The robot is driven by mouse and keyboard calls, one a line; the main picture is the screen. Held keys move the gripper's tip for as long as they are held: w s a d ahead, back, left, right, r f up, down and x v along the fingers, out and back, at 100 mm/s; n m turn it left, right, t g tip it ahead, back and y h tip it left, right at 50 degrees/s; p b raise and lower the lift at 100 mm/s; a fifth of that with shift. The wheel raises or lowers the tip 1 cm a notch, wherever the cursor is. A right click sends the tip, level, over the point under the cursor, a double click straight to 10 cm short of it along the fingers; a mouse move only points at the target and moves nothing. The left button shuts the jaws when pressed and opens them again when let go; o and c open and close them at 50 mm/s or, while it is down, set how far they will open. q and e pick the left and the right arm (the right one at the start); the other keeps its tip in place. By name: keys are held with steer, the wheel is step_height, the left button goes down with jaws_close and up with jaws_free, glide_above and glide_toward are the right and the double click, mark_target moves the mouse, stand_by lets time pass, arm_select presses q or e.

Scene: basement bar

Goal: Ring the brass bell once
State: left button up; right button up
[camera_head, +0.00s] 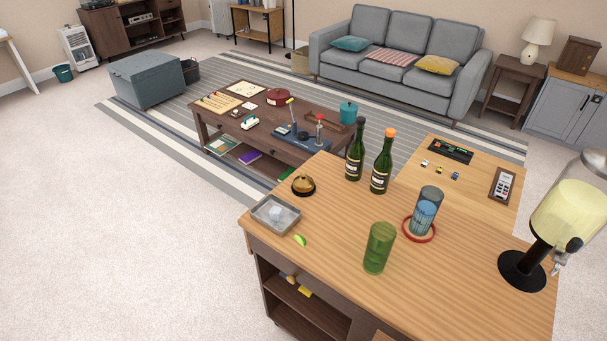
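The brass bell (303,184) is a small gold dome on a dark round base. It stands upright near the far left edge of the wooden bar top (330,222). It is just behind the metal tray and left of the bottles, and nothing covers it. Neither of my grippers shows in the head view.
Near the bell are a metal tray (276,214) with clear ice-like pieces, a lime wedge (300,240) and two green bottles (381,164). A green glass (379,248), blue glasses (424,213) on a red ring and a drink dispenser (568,215) stand further right. Carpet lies open at left.

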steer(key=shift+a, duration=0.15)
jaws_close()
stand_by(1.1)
